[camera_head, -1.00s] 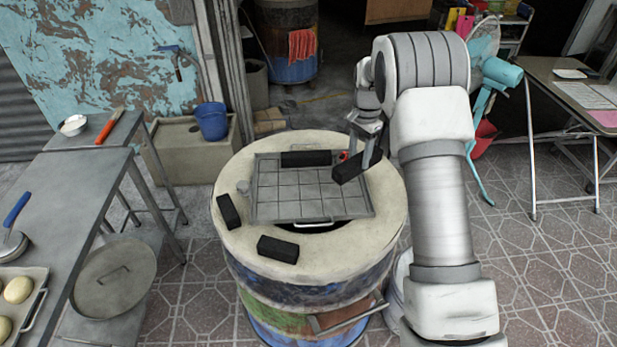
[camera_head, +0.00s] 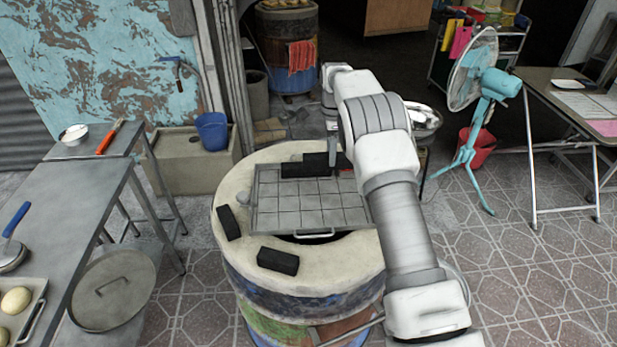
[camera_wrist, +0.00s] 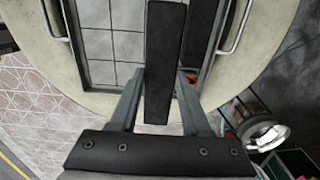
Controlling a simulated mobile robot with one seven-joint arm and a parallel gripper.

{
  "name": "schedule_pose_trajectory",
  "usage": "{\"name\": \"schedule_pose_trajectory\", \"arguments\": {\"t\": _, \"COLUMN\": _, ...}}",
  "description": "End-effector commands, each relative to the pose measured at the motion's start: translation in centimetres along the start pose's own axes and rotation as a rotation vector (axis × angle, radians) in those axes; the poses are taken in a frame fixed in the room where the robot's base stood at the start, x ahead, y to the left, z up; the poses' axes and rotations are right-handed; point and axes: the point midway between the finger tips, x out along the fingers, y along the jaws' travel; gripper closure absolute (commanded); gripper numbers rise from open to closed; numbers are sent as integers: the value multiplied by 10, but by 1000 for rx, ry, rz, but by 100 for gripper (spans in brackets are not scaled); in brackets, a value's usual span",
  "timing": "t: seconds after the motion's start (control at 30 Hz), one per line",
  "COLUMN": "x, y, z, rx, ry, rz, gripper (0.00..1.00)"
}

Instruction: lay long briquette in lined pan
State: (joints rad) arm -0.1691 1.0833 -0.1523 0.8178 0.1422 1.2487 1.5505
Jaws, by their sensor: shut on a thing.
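My gripper (camera_head: 333,152) is shut on a long black briquette (camera_wrist: 165,55), with one finger on each side of it in the wrist view. The held briquette also shows in the head view (camera_head: 320,163), over the back part of the lined pan (camera_head: 300,222). The pan has a grid of grey tiles and lies on the barrel top. Another dark briquette (camera_head: 290,170) lies along the pan's back edge and shows beside the held one in the wrist view (camera_wrist: 202,30). I cannot tell whether the held briquette touches the pan floor.
Two loose black briquettes lie on the barrel's pale rim (camera_head: 330,265): one at left (camera_head: 229,222), one at front (camera_head: 277,261). The pan's front handle (camera_head: 314,234) sticks out. A metal table (camera_head: 70,200) stands left, a teal fan (camera_head: 480,115) right. The pan's front tiles are clear.

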Motion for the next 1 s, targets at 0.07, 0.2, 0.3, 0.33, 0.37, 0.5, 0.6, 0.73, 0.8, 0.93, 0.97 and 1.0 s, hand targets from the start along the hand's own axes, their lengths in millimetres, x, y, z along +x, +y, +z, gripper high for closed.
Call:
{"name": "schedule_pose_trajectory", "arguments": {"t": 0.07, "x": 11, "y": 1, "z": 20, "rx": -4, "ry": 0, "rz": 2, "gripper": 88}}
{"name": "schedule_pose_trajectory", "arguments": {"t": 0.2, "x": 27, "y": 1, "z": 47, "rx": -4, "ry": 1, "rz": 1, "gripper": 88}}
{"name": "schedule_pose_trajectory", "arguments": {"t": 0.3, "x": 34, "y": 1, "z": 58, "rx": -2, "ry": 1, "rz": -1, "gripper": 88}}
{"name": "schedule_pose_trajectory", "arguments": {"t": 0.33, "x": 36, "y": 1, "z": 60, "rx": -2, "ry": 1, "rz": -1, "gripper": 88}}
{"name": "schedule_pose_trajectory", "arguments": {"t": 0.37, "x": 37, "y": 1, "z": 62, "rx": -2, "ry": 0, "rz": -1, "gripper": 88}}
{"name": "schedule_pose_trajectory", "arguments": {"t": 0.5, "x": 45, "y": 2, "z": 65, "rx": -1, "ry": 1, "rz": 0, "gripper": 88}}
{"name": "schedule_pose_trajectory", "arguments": {"t": 0.6, "x": 58, "y": 2, "z": 64, "rx": -1, "ry": 1, "rz": 1, "gripper": 88}}
{"name": "schedule_pose_trajectory", "arguments": {"t": 0.73, "x": 76, "y": 2, "z": 64, "rx": -1, "ry": 1, "rz": 0, "gripper": 88}}
{"name": "schedule_pose_trajectory", "arguments": {"t": 0.8, "x": 79, "y": 1, "z": 64, "rx": -1, "ry": 1, "rz": -2, "gripper": 88}}
{"name": "schedule_pose_trajectory", "arguments": {"t": 0.93, "x": 78, "y": 1, "z": 64, "rx": -1, "ry": 0, "rz": -2, "gripper": 88}}
{"name": "schedule_pose_trajectory", "arguments": {"t": 0.97, "x": 78, "y": 1, "z": 64, "rx": -1, "ry": 0, "rz": -2, "gripper": 88}}
{"name": "schedule_pose_trajectory", "arguments": {"t": 1.0, "x": 79, "y": 1, "z": 64, "rx": -1, "ry": 0, "rz": -2, "gripper": 88}}
